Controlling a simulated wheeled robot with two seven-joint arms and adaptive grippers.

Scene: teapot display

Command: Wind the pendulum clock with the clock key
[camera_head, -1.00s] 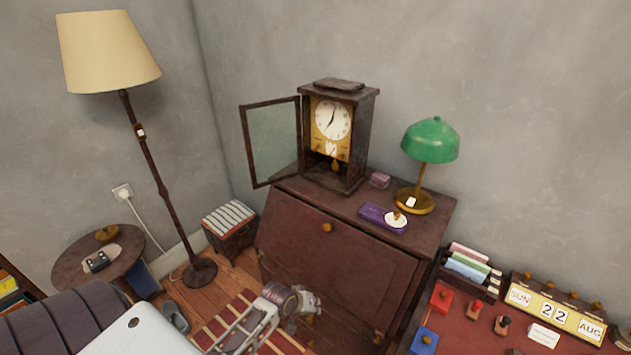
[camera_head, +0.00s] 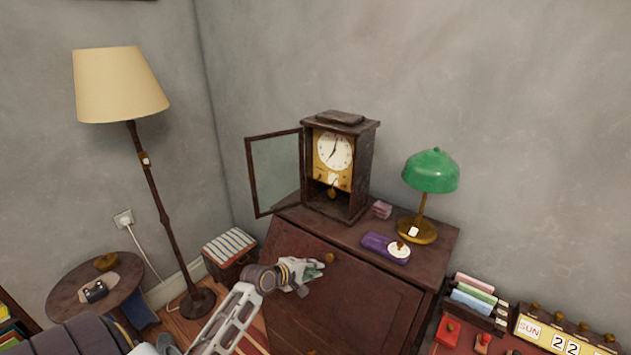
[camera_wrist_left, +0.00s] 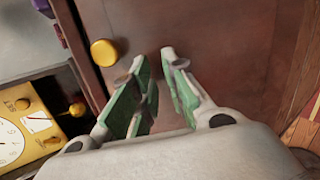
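The dark wooden pendulum clock (camera_head: 372,158) stands on the desk with its glass door (camera_head: 276,172) swung open to the left. Its white dial (camera_head: 335,150) and brass lower plate are exposed, with the brass pendulum (camera_head: 332,193) below. The clock also shows at the left of the left wrist view, with part of the dial (camera_wrist_left: 10,142) and the pendulum bob (camera_wrist_left: 77,110). My left gripper (camera_head: 312,270) is in front of the desk, below the clock. Its green-padded fingers (camera_wrist_left: 160,88) are apart, with nothing clearly held. I cannot make out the clock key. My right gripper is out of view.
The desk's sloped front (camera_head: 350,300) has a brass knob (camera_head: 330,258), close to my left gripper. A purple case (camera_head: 378,244), a small box (camera_head: 382,209) and a green lamp (camera_head: 430,172) stand right of the clock. A floor lamp (camera_head: 120,88) stands left.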

